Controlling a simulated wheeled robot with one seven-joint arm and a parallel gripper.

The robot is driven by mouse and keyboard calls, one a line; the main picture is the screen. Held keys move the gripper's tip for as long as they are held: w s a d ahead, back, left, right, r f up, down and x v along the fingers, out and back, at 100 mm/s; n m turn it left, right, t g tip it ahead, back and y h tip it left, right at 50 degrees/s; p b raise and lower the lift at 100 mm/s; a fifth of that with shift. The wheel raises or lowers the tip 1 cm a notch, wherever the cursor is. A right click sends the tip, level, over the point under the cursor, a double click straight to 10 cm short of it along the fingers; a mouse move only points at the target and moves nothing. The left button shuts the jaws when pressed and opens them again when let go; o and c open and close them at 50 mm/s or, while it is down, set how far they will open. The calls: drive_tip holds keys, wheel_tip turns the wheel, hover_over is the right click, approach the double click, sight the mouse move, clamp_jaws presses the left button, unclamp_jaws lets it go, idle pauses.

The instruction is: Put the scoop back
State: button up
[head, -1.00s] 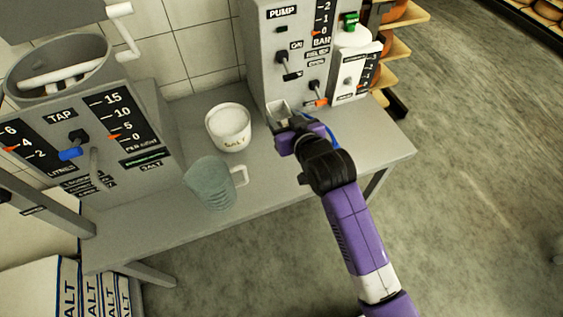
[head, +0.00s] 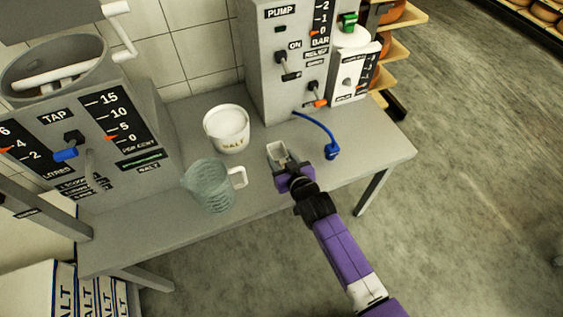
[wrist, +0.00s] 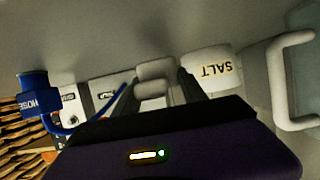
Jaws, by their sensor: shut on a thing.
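My gripper (head: 290,176) is shut on the small grey scoop (head: 277,153) and holds it over the bench, to the right of the salt tub. In the wrist view the scoop (wrist: 155,72) shows between the two dark fingers (wrist: 160,98). The white salt tub (head: 227,130) stands upright on the bench with white salt in it. It also shows in the wrist view (wrist: 208,70), close beside the fingers. I cannot tell whether the scoop holds salt.
A clear jug (head: 208,187) with a white handle stands in front of the tub, left of my gripper. A blue hose (head: 326,133) lies behind my gripper, by the pump unit (head: 285,95). The tap unit (head: 100,140) is at the left. The bench (head: 375,148) is bare at the right.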

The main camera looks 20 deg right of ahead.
drive_tip(key=shift+f, duration=0.9)
drive_tip(key=shift+f, duration=0.15)
drive_tip(key=o, duration=1.3)
drive_tip(key=shift+o, duration=0.2)
drive_tip(key=shift+r, duration=0.25)
drive_tip(key=p+v, duration=0.1)
drive_tip(key=v, duration=1.1)
drive_tip(key=shift+s+f, duration=0.1)
drive_tip(key=shift+f, duration=0.05)
